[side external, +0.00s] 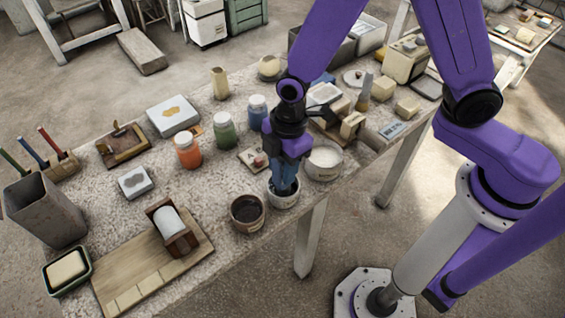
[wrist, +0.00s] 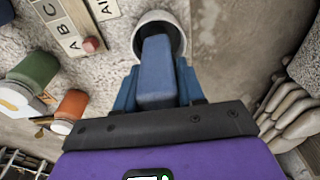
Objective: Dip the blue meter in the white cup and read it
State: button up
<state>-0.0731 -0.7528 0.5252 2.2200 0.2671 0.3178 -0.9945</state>
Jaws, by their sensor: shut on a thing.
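My gripper (side external: 285,168) points down over the near edge of the table and is shut on the blue meter (wrist: 156,78). In the wrist view the meter is a plain blue block between the two blue-grey fingers. Its far end overlaps the mouth of the white cup (wrist: 147,20), which also shows in the side view (side external: 283,203) directly under my gripper. The meter's lower end appears inside the cup's rim; its depth and any liquid are hidden. No reading on the meter is visible.
A dark-filled pot (side external: 247,213) stands close left of the cup, and a wide pale bowl (side external: 324,160) close right. Orange (side external: 188,153), green (side external: 224,134) and blue (side external: 257,113) jars stand behind. A wooden board (side external: 140,270) lies at the front left. The table edge is close.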

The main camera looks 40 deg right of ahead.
jog(key=shift+f, duration=0.35)
dwell(1.1)
jog(key=shift+r, duration=0.1)
jog(key=shift+r, duration=3.45)
jog(key=r, duration=0.5)
jog(key=shift+s+a+r, duration=0.3)
jog(key=shift+s, duration=0.05)
jog(key=w+a+f, duration=0.8)
jog(key=w+f, duration=0.2)
jog(key=f, duration=0.2)
jog(key=shift+w+a+f, duration=0.2)
jog(key=shift+w+f, duration=0.15)
jog(key=shift+f, duration=0.05)
